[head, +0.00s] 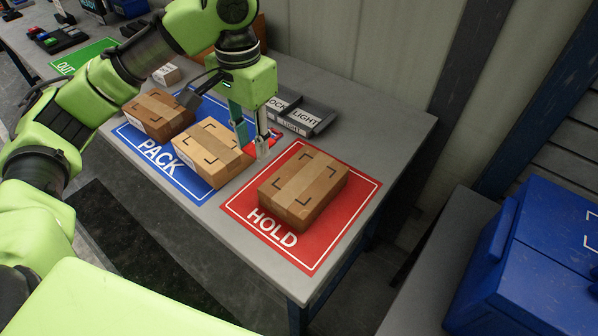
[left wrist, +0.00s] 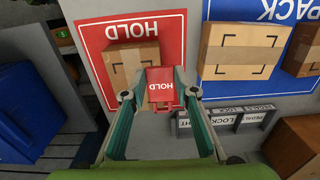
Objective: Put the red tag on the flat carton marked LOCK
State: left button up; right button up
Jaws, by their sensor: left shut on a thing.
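My left gripper (head: 256,150) is shut on the red tag (head: 275,136), above the table between the blue and red mats. In the left wrist view the tag (left wrist: 160,84) reads HOLD and sits between the fingertips (left wrist: 160,97). One flat carton (head: 304,187) lies on the red HOLD mat (head: 242,205). Two more cartons, a nearer one (head: 211,150) and a farther one (head: 158,114), lie on the blue PACK mat (head: 205,190). I cannot read LOCK on any carton. My right gripper is not in view.
A grey rack (head: 310,113) with LOCK and LIGHT labels stands at the table's back, behind the gripper. A small box (head: 167,75) stands beyond the PACK mat. A blue bin (head: 530,260) is at the right. Bare grey table lies right of the HOLD mat.

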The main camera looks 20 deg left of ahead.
aim_at(297, 186)
pick_arm(q)
jog(key=d+f, duration=0.2)
jog(key=w+d+f, duration=0.1)
jog(key=d+f, duration=0.1)
jog(key=w+d+f+p, duration=0.1)
jog(key=d+f, duration=0.1)
jog(key=shift+w+d, duration=0.2)
jog(key=shift+d, duration=0.15)
jog(key=shift+d+f, duration=0.15)
jog(key=shift+f, duration=0.05)
jog(key=shift+d+f, duration=0.25)
jog(key=shift+f, duration=0.05)
notch_tip(297, 186, down, 4)
jog(key=shift+w+d+r+p, duration=0.15)
jog(key=shift+r+p, duration=0.1)
jog(key=shift+p, duration=0.25)
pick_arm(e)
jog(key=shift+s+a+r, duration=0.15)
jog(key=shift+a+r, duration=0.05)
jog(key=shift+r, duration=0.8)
pick_arm(q)
jog(key=o, duration=0.7)
jog(key=shift+f, duration=0.1)
jog(key=shift+o, duration=0.2)
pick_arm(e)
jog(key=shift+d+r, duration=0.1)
